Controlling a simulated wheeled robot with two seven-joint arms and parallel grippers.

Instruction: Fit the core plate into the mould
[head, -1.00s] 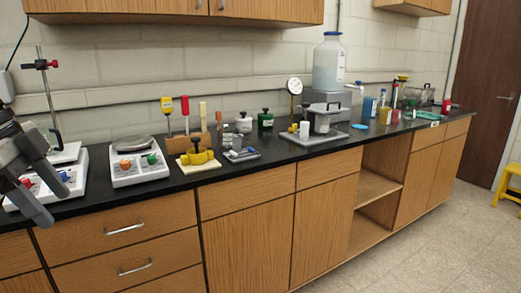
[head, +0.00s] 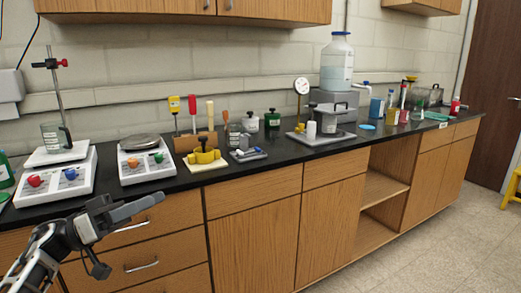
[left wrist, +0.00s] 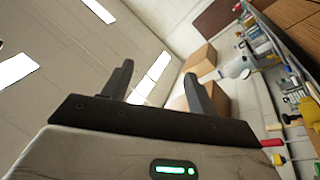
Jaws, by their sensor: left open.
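My left gripper (head: 137,208) is in front of the drawers, below the counter's front edge, in the head view. In the left wrist view its two fingers (left wrist: 157,75) stand apart with nothing between them. It is well apart from the objects on the counter. A yellow block with a black knob (head: 204,156) sits on a cream board. A grey tray with small metallic and blue parts (head: 247,154) lies to its right. I cannot tell for sure which pieces are the core plate and the mould. My right gripper is not in view.
A black counter (head: 290,162) runs along the wall. Two white devices with coloured knobs (head: 62,183) (head: 145,166) stand at the left. Upright tools in a wooden rack (head: 190,142) stand behind the yellow block. A pot (head: 327,117) and large bottle (head: 337,62) stand farther right.

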